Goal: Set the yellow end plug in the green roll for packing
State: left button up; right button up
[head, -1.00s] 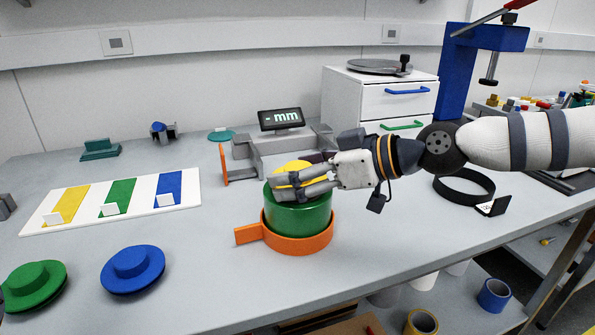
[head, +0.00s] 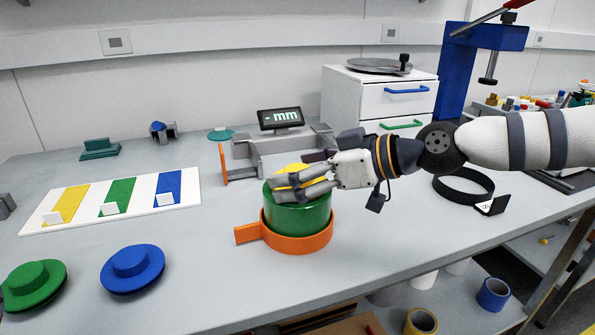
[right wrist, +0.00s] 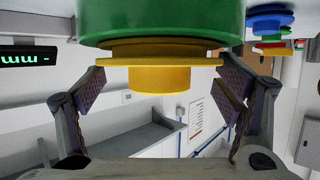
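The green roll (head: 297,217) stands upright in an orange ring holder (head: 305,244) with a handle to the left. The yellow end plug (head: 297,170) is at the roll's top end, partly hidden by my fingers. In the right wrist view its knob (right wrist: 160,79) points at my gripper and its flange lies against or close to the green roll (right wrist: 165,18); I cannot tell how deep it sits. My right gripper (head: 300,184) is open. In the right wrist view its pads (right wrist: 160,92) stand on both sides of the knob, clear of it, near the flange.
A green plug (head: 35,285) and a blue plug (head: 133,268) lie at the front left. A white board (head: 90,205) with coloured stripes lies behind them. A gauge with an "mm" display (head: 280,118) stands behind the roll. A black ring (head: 464,187) lies to the right.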

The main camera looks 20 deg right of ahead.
dwell(0.3)
jog(key=v, duration=1.2)
jog(key=shift+r, duration=0.1)
